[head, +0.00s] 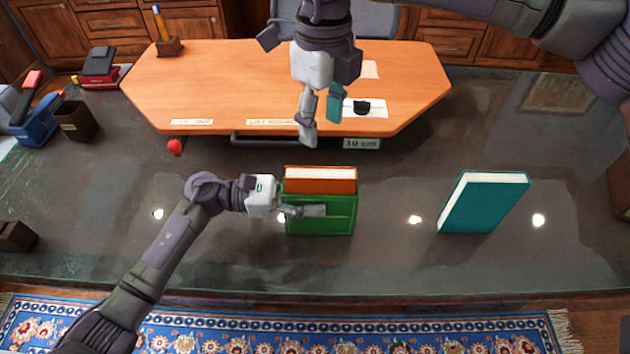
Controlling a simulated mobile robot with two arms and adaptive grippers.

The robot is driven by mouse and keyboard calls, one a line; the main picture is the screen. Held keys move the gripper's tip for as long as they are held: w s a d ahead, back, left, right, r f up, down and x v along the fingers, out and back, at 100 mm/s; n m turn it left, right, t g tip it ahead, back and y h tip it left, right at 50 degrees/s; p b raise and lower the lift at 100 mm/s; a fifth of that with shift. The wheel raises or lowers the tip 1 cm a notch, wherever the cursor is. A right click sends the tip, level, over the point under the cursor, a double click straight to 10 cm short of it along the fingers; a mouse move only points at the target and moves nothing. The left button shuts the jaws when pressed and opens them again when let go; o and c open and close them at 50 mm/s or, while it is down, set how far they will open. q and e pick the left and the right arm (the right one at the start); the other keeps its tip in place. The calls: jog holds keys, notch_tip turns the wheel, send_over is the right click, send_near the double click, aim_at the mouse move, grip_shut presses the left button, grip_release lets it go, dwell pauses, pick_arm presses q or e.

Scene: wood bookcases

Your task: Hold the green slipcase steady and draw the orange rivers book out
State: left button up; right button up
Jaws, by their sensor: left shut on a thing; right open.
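The green slipcase (335,226) stands upright on the dark counter near the middle of the head view. The orange book (320,186) sits in it, with its orange cover and pale page edge showing above the slipcase's top. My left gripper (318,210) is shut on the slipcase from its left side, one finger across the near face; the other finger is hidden. My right gripper (322,120) is open and empty, pointing down above and behind the book, apart from it.
A teal book (484,205) stands tilted on the counter at the right. An orange wood board (220,85) lies behind, with a white sheet and a small black item. A small red ball (175,147) and a dark box (76,121) are at the left.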

aim_at(327, 172)
jog(key=f+n, duration=0.2)
jog(key=f, duration=0.2)
jog(key=f+n, duration=0.2)
jog(key=f, duration=0.2)
jog(key=d+f+n, duration=0.1)
jog(key=f+n, duration=0.2)
jog(key=shift+f, duration=0.4)
grip_shut()
dwell(0.4)
